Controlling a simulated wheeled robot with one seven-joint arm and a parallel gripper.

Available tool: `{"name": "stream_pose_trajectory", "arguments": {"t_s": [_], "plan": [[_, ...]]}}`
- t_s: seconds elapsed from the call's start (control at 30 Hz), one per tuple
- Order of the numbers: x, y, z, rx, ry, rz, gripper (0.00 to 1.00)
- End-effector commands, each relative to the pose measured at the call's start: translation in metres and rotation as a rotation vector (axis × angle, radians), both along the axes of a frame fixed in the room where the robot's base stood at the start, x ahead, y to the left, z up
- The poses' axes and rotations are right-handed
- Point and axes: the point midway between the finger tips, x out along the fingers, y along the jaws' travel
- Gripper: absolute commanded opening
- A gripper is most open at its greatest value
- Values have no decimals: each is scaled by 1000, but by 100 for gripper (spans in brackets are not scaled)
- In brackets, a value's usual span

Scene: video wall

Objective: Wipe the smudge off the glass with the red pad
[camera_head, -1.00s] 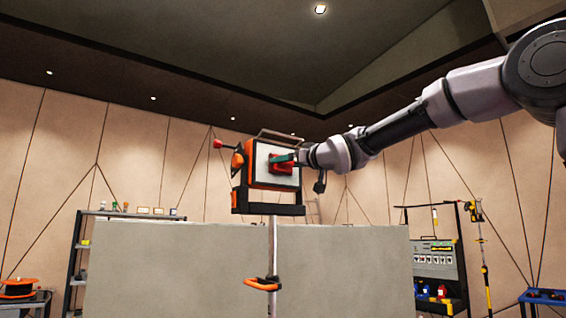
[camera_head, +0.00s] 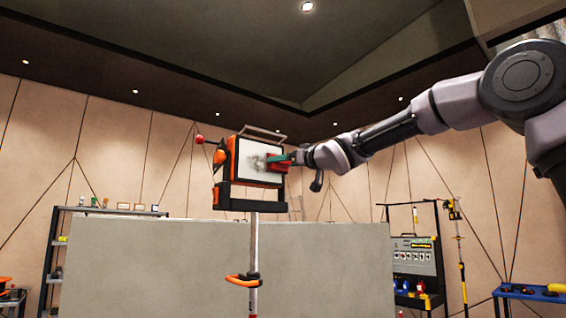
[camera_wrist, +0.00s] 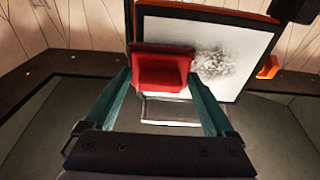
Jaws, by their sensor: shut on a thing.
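The red pad (camera_wrist: 160,72) is held between the two teal fingers of my gripper (camera_wrist: 162,85) in the wrist view. In the head view the red pad (camera_head: 280,165) is at the right part of the glass (camera_head: 268,148), with my gripper (camera_head: 287,158) to its right. The glass is the pale face of an orange-and-black framed unit on a pole. A dark grey smudge (camera_wrist: 212,62) shows on the glass beside the pad, and it also shows in the head view (camera_head: 256,162). I cannot tell whether the pad touches the glass.
The pole (camera_head: 253,245) carries an orange handle (camera_head: 243,280). A shelf (camera_head: 55,255) is at the left, and a tool rack (camera_head: 415,260) and a blue bench (camera_head: 530,293) are at the right.

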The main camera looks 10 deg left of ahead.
Motion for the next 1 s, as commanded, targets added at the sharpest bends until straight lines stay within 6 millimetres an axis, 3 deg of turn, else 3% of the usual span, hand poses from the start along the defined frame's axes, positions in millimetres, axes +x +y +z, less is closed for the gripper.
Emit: {"name": "stream_pose_trajectory", "arguments": {"t_s": [1.0], "plan": [[-54, 47, 0, 2, 0, 5, 44]]}}
